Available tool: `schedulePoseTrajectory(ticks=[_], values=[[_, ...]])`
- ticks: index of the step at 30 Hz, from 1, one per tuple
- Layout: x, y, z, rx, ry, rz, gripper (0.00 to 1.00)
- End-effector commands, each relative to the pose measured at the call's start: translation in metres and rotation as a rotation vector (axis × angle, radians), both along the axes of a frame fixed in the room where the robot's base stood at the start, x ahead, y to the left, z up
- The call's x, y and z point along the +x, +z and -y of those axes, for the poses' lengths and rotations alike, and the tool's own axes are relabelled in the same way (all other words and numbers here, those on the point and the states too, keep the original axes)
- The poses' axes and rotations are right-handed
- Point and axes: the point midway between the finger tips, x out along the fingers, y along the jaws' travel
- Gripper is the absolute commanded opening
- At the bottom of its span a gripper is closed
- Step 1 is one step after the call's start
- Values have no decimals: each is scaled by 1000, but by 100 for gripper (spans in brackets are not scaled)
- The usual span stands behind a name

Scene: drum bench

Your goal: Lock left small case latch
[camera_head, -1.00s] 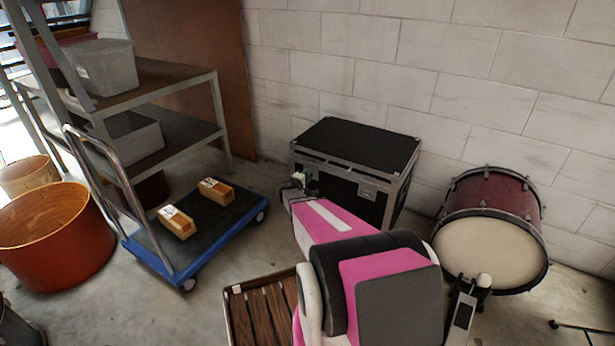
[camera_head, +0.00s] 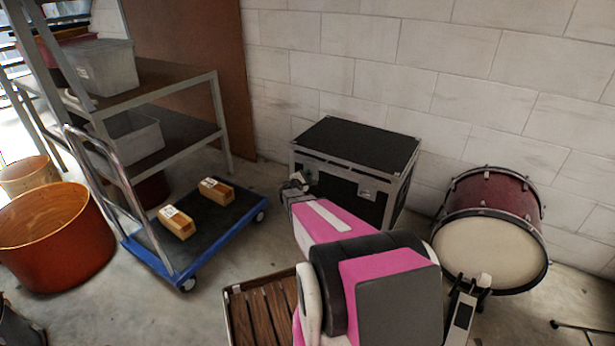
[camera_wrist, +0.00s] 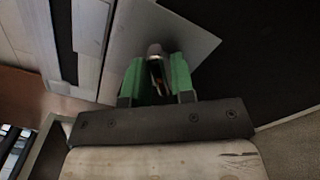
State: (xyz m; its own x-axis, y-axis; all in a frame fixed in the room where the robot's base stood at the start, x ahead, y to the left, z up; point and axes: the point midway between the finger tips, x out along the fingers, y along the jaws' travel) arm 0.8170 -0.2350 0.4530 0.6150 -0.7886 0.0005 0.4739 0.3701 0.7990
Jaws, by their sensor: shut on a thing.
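The small black case (camera_head: 357,147) with metal edges stands on the floor against the wall. My gripper (camera_head: 302,182) is at the left part of its front face, where the left latch is mostly hidden in the head view. In the wrist view my gripper (camera_wrist: 157,82) has green fingertips closed around a small metal knob of the left latch (camera_wrist: 154,50). The knob stands in front of a grey metal plate (camera_wrist: 180,38) on the dark case face. The right latch (camera_head: 367,191) shows uncovered on the case front.
A red drum (camera_head: 490,235) stands right of the case. A blue trolley (camera_head: 205,260) with two small boxes is at the left, by a shelf (camera_head: 180,90). A slatted wooden thing (camera_head: 258,315) lies close below my arm.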

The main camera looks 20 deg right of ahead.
Motion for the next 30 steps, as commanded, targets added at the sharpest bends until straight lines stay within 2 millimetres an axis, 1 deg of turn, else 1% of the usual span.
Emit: schedulePoseTrajectory(ticks=[18, 30], values=[[-1, -1, -1, -354, 1, -458, 0], [-1, -1, -1, -526, 1, -678, 0]])
